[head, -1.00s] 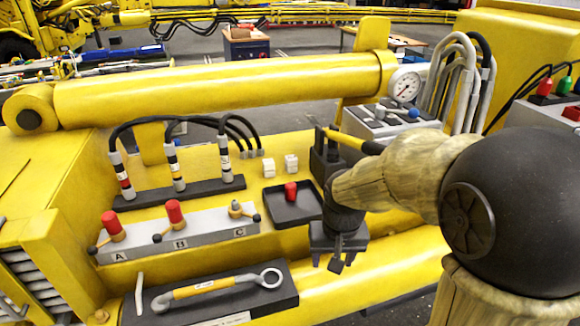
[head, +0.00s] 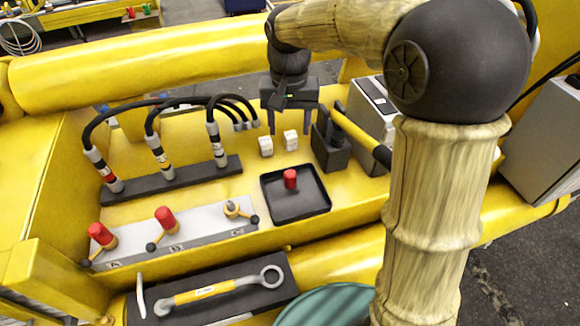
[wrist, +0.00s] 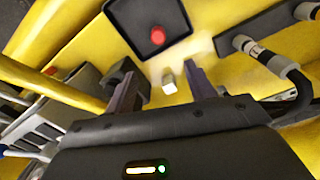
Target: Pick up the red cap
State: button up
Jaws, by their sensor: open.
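A small red cap (head: 290,178) stands in a shallow black tray (head: 318,204) on the yellow deck. In the wrist view the cap (wrist: 157,35) shows as a red disc inside the tray (wrist: 122,16), beyond the fingertips. My gripper (head: 292,128) points down above the deck behind the tray, near two white blocks. It is open and empty, its two fingers (wrist: 162,82) apart, with a white block visible between them in the wrist view. Two similar red caps sit on fittings A (head: 102,235) and B (head: 165,217) of the grey manifold (head: 190,236); fitting C (head: 233,208) is bare.
White blocks (head: 266,147) and (head: 291,140) stand behind the tray. A dark holder (head: 331,152) with a yellow-handled tool is close on the right. Black hoses (head: 180,102) arch at the left, and a wrench (head: 210,290) lies in front.

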jog(key=b, duration=0.3)
send_near(290, 173)
jog(key=f, duration=0.5)
jog(key=shift+w+f, duration=0.2)
jog(key=shift+f, duration=0.05)
jog(key=shift+f+b, duration=0.55)
jog(key=shift+b, duration=0.05)
jog(key=f+b, duration=0.4)
jog(key=f, duration=0.1)
jog(key=shift+s+f+b, duration=0.15)
jog(key=shift+s+b, duration=0.05)
jog(key=shift+b, duration=0.1)
jog(key=c, duration=1)
